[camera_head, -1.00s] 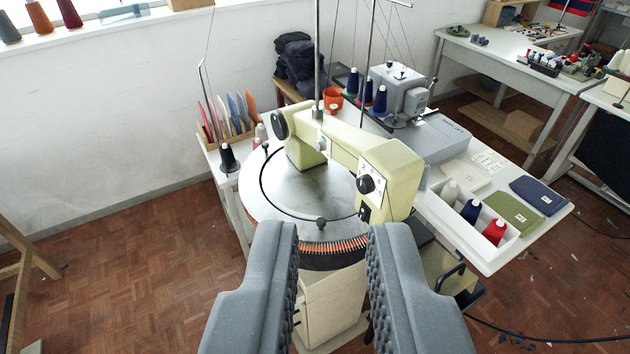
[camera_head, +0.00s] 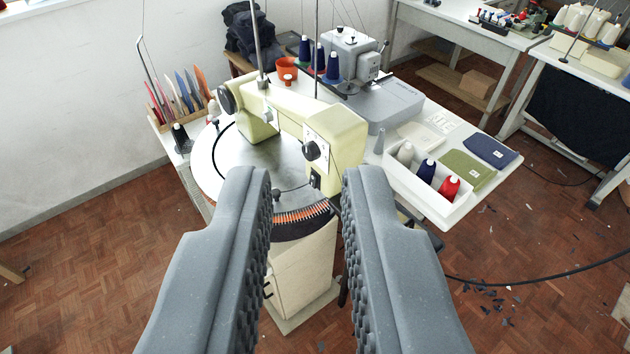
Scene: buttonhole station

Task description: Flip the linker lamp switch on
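The linker is a cream machine (camera_head: 335,138) with a round metal dial plate (camera_head: 206,172) and a ring of orange-tipped points along its front edge. Its head has a pale front panel with a black round knob (camera_head: 311,150). Below the knob is a small black switch (camera_head: 315,180), which looks like the lamp switch. Its position is too small to tell. My gripper (camera_head: 307,182) is open and empty, its two grey padded fingers either side of the head's front in the picture. The fingers appear nearer to me than the switch, with no visible contact.
A white tray with thread cones (camera_head: 440,213) and folded cloths (camera_head: 466,170) lie right of the linker. A grey machine (camera_head: 385,102) stands behind. Thin upright rods (camera_head: 257,45) rise by the linker. A black cable (camera_head: 540,280) crosses the floor at right.

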